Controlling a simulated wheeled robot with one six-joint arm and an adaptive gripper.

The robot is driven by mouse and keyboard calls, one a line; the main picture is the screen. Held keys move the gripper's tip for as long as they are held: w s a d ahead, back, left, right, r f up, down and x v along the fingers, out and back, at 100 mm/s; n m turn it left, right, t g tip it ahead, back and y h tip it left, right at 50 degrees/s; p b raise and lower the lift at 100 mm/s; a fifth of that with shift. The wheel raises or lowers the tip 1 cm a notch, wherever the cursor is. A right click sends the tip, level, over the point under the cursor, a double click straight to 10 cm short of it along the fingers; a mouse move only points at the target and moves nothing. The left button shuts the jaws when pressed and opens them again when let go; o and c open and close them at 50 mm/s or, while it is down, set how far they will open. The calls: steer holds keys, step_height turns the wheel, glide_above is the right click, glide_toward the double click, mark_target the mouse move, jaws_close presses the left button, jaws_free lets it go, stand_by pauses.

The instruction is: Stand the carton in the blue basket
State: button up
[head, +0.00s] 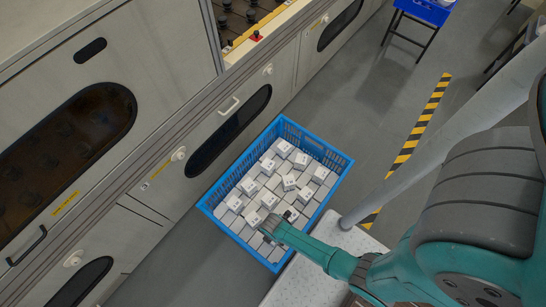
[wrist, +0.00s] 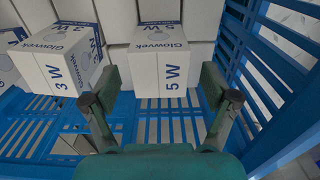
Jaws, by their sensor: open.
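The blue basket (head: 335,163) stands on the floor, filled with several white cartons. In the wrist view, a white carton (wrist: 161,52) marked "5 W" is upright between and beyond the fingertips of my gripper (wrist: 163,100). My gripper is open, with a fingertip off each side of that carton's lower edge; I cannot tell if either touches it. A "3 W" carton (wrist: 62,62) sits tilted to the left. In the head view my gripper (head: 273,228) is over the basket's near end and hides some cartons.
Blue lattice walls (wrist: 285,45) rise close on the right in the wrist view, and slatted blue basket floor (wrist: 170,132) shows bare below the cartons. A grey machine (head: 160,110) stands left of the basket. Yellow-black floor tape (head: 415,135) runs to the right.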

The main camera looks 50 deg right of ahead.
step_height(320, 180, up, 7)
steer(key=shift+f, duration=0.1)
steer(key=shift+s+r+m+t, duration=0.3)
steer(key=shift+s+m, duration=0.1)
steer(key=shift+s, duration=0.1)
steer(key=s+r+m+t, duration=0.3)
steer(key=r+m+t, duration=0.1)
steer(key=r, duration=1.2)
steer(key=s+r+m+t, duration=0.3)
steer(key=r+m+t, duration=0.2)
steer(key=r, duration=1.1)
steer(key=s+r+m+t, duration=0.3)
steer(key=r+m+t, duration=0.2)
steer(key=r, duration=1)
steer(key=m, duration=0.3)
steer(key=shift+s+d+r, duration=0.15)
steer(key=shift+s+r, duration=0.15)
steer(key=shift+r, duration=0.1)
